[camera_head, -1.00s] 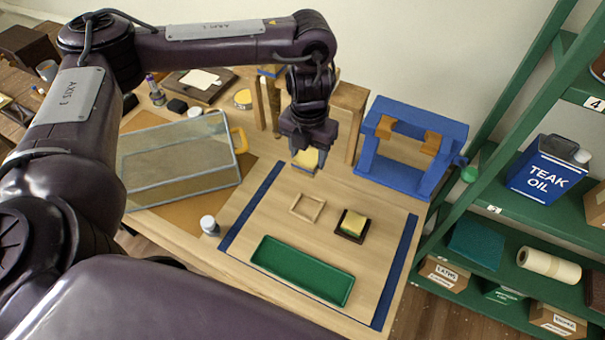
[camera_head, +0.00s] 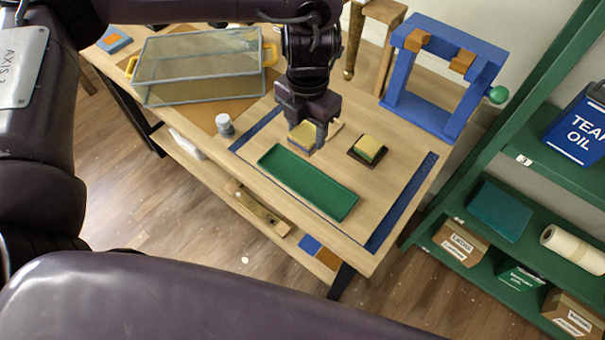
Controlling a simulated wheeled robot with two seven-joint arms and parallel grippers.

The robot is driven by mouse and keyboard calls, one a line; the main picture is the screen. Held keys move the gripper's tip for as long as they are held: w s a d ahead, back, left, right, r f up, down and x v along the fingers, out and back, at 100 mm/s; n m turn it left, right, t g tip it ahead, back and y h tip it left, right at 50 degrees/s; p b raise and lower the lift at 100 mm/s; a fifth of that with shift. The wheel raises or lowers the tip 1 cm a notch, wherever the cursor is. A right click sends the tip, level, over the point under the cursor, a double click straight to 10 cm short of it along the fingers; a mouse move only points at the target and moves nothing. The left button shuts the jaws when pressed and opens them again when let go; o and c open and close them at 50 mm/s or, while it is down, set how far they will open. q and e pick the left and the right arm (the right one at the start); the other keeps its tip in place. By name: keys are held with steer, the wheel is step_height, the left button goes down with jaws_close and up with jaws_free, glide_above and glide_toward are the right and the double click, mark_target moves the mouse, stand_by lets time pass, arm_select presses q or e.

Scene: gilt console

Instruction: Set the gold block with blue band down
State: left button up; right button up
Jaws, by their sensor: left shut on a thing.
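My left gripper (camera_head: 307,128) points down over the worktop and is shut on the gold block with blue band (camera_head: 301,138). The block hangs close above the mat area, beside the far left end of the green tray (camera_head: 306,181). I cannot tell whether its underside touches anything. The small wooden square frame is mostly hidden behind the gripper and block; a corner of it (camera_head: 336,128) shows. My right gripper is not in view.
A glass-sided case (camera_head: 200,68) lies at the back left, with a small white-capped jar (camera_head: 225,125) in front of it. A blue stand (camera_head: 440,80) is at the back right. Green shelves (camera_head: 500,200) stand beyond the table's right edge. Bare worktop lies right of the tray.

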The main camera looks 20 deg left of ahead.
arm_select(q)
step_height(320, 180, down, 10)
steer(key=shift+s+r+b, duration=0.1)
steer(key=shift+b, duration=0.3)
steer(key=shift+f, duration=0.7)
step_height(320, 180, down, 2)
steer(key=shift+f+b, duration=0.25)
steer(key=shift+b, duration=0.05)
steer(key=shift+f, duration=0.45)
steer(key=shift+f, duration=0.2)
steer(key=o, duration=1)
steer(key=shift+r, duration=0.1)
